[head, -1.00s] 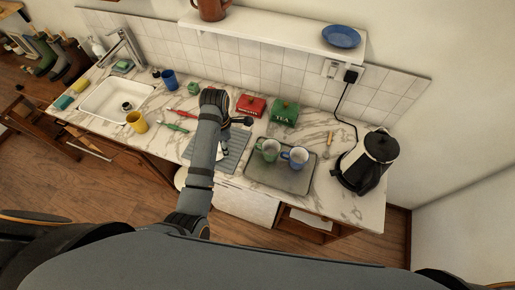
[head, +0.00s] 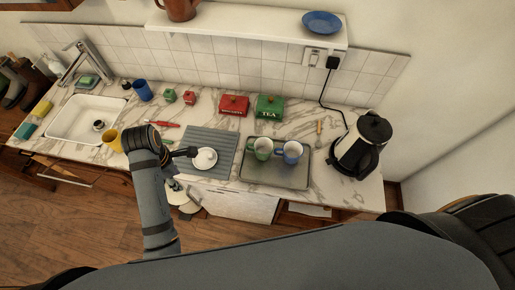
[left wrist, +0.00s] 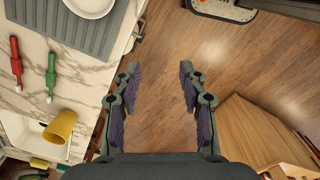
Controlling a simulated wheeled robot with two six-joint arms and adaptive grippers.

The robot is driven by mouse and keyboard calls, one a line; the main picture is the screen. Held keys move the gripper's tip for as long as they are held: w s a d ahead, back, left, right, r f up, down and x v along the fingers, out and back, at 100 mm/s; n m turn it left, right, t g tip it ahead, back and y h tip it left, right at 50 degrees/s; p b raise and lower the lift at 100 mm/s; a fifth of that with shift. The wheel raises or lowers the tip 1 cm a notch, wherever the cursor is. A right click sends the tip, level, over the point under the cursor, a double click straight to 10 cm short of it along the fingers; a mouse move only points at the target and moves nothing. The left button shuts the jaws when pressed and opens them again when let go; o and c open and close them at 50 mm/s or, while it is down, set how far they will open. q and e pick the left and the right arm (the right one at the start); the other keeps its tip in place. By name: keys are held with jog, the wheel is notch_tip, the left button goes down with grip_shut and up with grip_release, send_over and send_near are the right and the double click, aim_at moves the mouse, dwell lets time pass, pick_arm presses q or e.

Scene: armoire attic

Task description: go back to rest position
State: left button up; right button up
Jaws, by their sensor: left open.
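My left gripper (left wrist: 158,75) is open and empty in the left wrist view, with wooden floor between its fingers. In the head view, my left arm is bent over the counter's front edge, and the left gripper (head: 185,200) hangs low in front of the counter, partly hidden by the arm. My right gripper is out of view.
The marble counter (head: 80,155) holds a grey mat (head: 222,143) with a white dish (head: 204,159), a tray (head: 262,180) with two mugs, a kettle (head: 360,145) and a yellow cup (head: 112,140). Open floor (head: 90,225) lies in front.

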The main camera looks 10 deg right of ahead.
pick_arm(q)
jog(key=shift+s+d, duration=0.1)
dwell(0.4)
jog(key=s+a+f+m+b, duration=0.15)
jog(key=f+m, duration=0.25)
jog(key=f, duration=0.7)
jog(key=s+f+m+b, duration=0.2)
jog(key=f+m+b, duration=0.1)
jog(key=f, duration=0.8)
jog(key=s+a+f+m+b, duration=0.15)
jog(key=f+m, duration=0.25)
jog(key=f, duration=0.7)
jog(key=s+a+f+m+b, duration=0.2)
jog(key=s+f+m, duration=0.2)
jog(key=s+f, duration=0.5)
jog(key=s+a+f+m+t+b, duration=0.1)
jog(key=s+a+f+m+b, duration=0.1)
jog(key=s+f+m, duration=0.3)
jog(key=s+a+f, duration=0.1)
jog(key=s+f, duration=0.3)
jog(key=s, duration=0.4)
jog(key=shift+s+a+f+m+y, duration=0.2)
jog(key=shift+a+f+m+y, duration=0.1)
jog(key=shift+f+y, duration=0.1)
